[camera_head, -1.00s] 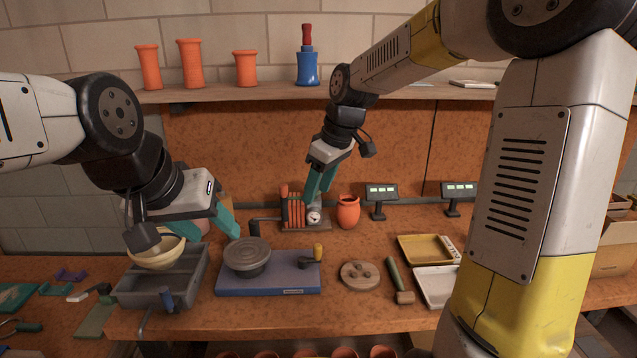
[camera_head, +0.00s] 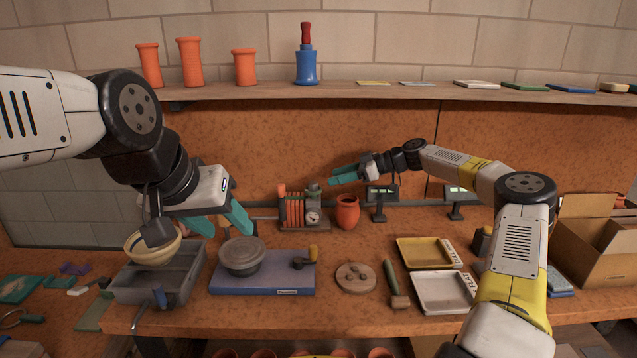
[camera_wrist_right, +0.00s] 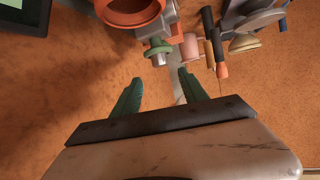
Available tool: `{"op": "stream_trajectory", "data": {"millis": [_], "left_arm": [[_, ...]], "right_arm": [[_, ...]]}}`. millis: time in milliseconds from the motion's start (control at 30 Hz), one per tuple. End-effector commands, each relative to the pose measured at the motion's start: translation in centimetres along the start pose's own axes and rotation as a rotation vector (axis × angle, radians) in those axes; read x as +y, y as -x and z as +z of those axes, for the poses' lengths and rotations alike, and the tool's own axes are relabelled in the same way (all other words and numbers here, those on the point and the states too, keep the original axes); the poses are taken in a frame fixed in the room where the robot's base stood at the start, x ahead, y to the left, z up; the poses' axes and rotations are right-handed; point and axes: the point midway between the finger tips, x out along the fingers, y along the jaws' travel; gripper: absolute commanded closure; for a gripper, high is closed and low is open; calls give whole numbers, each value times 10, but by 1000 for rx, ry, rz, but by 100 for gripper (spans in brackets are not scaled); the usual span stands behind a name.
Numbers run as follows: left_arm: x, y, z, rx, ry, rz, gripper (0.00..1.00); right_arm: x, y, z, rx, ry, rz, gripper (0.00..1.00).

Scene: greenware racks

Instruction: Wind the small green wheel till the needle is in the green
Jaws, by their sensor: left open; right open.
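The small green wheel (camera_wrist_right: 158,50) shows in the right wrist view, on a grey fitting between an orange pot and a pinkish cylinder. In the head view, the device with orange fins (camera_head: 293,208) and a white round gauge (camera_head: 312,217) stands at the back of the bench. The needle is too small to read. My right gripper (camera_head: 331,175) is open and empty, above and just right of the device. Its fingertips (camera_wrist_right: 158,80) lie either side of the wheel's line in the wrist view, apart from it. My left gripper (camera_head: 243,208) is open above the turntable.
An orange jar (camera_head: 347,212) stands right beside the device, with a small display (camera_head: 382,193) further right. A grey turntable (camera_head: 243,255) on a blue board stands in front. A shelf (camera_head: 400,92) runs above. The bench between jar and trays is fairly clear.

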Motion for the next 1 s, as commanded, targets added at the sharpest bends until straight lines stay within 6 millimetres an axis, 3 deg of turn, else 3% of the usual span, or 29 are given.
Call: {"op": "stream_trajectory", "data": {"millis": [433,833,867,1000], "left_arm": [[0,0,0,0,0,0,49],[0,0,0,0,0,0,49],[0,0,0,0,0,0,49],[0,0,0,0,0,0,49]], "right_arm": [[-1,-65,0,0,0,-4,49],[-1,-76,0,-2,0,-1,49],[-1,-76,0,-2,0,-1,51],[-1,-76,0,-2,0,-1,79]]}}
